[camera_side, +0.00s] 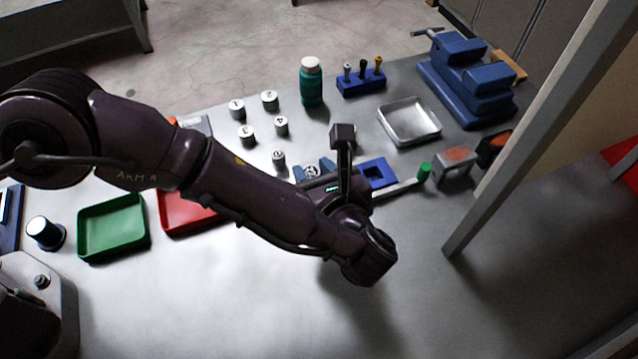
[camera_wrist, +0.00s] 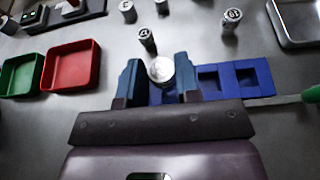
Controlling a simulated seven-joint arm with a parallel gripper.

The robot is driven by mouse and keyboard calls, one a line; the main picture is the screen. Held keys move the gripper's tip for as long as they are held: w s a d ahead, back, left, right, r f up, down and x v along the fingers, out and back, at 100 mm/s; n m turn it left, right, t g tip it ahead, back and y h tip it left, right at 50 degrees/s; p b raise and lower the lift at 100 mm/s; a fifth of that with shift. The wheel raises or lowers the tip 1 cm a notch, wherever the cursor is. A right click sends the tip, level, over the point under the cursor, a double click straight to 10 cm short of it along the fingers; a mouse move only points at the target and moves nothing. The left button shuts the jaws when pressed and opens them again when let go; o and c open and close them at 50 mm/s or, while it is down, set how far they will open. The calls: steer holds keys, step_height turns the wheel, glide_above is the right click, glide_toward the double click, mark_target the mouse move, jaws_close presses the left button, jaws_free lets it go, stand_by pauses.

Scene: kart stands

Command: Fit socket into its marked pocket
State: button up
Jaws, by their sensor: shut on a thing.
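My gripper (camera_wrist: 159,76) is shut on a silver socket (camera_wrist: 160,69) with a pale round top, one blue finger on each side of it. In the side view the socket (camera_side: 312,172) shows a dark mark on its top, too small to read. The blue pocket block (camera_wrist: 268,78) lies under and right of the fingers; two square pockets to the right look empty. In the side view the block (camera_side: 388,180) is partly hidden by my arm. The socket is over or at the block's left part; I cannot tell whether it is in a pocket.
Several numbered sockets (camera_side: 237,109) stand behind. A green tray (camera_side: 113,228) and a red tray (camera_wrist: 70,69) are left. A metal tray (camera_side: 410,121), green bottle (camera_side: 311,84) and blue vise (camera_side: 466,80) stand at the back. A green-tipped tool (camera_side: 424,171) lies beside the block.

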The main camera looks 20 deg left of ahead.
steer(key=shift+w+d+f, duration=0.25)
steer(key=shift+w+f, duration=0.05)
steer(key=shift+f, duration=1.65)
steer(key=shift+f, duration=0.15)
steer(key=o, duration=0.7)
steer(key=shift+c, duration=0.2)
steer(key=shift+r, duration=0.2)
steer(key=v, duration=1.2)
